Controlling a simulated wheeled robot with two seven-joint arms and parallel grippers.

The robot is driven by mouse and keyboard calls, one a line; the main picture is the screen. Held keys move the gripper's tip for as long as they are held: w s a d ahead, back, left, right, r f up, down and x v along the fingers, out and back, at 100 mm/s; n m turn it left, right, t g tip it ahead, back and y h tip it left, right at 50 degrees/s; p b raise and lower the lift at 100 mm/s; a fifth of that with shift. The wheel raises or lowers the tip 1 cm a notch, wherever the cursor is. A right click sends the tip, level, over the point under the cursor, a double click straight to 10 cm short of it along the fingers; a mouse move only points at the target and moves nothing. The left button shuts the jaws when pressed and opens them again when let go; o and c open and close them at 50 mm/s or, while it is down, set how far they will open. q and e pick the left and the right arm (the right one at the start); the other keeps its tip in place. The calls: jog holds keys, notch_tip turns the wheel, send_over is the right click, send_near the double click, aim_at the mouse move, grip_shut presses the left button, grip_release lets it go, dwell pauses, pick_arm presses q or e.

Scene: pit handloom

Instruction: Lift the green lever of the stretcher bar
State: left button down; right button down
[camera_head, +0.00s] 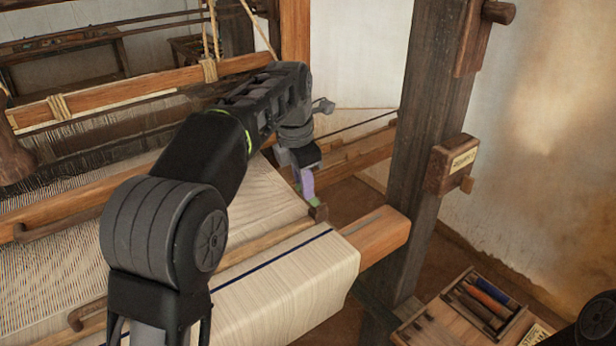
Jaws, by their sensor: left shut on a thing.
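The stretcher bar (270,244) is a slim wooden bar lying across the pale cloth (290,282), with a small upright end piece at its right end. My left arm crosses the loom from the lower left, and my left gripper (307,187) points down at that right end. The gripper is shut on the green lever (313,202), of which only a small green patch shows at the fingertips. The fingers hide the rest of the lever, so its tilt cannot be told. My left arm covers the middle of the bar. My right gripper is out of view.
A thick dark post (425,150) with a small labelled wooden box (451,165) stands right of the gripper. The front beam's end (385,235) juts out below it. A wooden tray (521,318) of tools sits lower right. Warp threads (45,265) spread at left.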

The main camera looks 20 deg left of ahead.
pick_arm(q)
jog(key=shift+w+d+g, duration=0.15)
jog(key=shift+d+g, duration=0.1)
jog(key=shift+g, duration=0.05)
jog(key=c, duration=1.4)
grip_release()
jog(key=shift+o, duration=0.4)
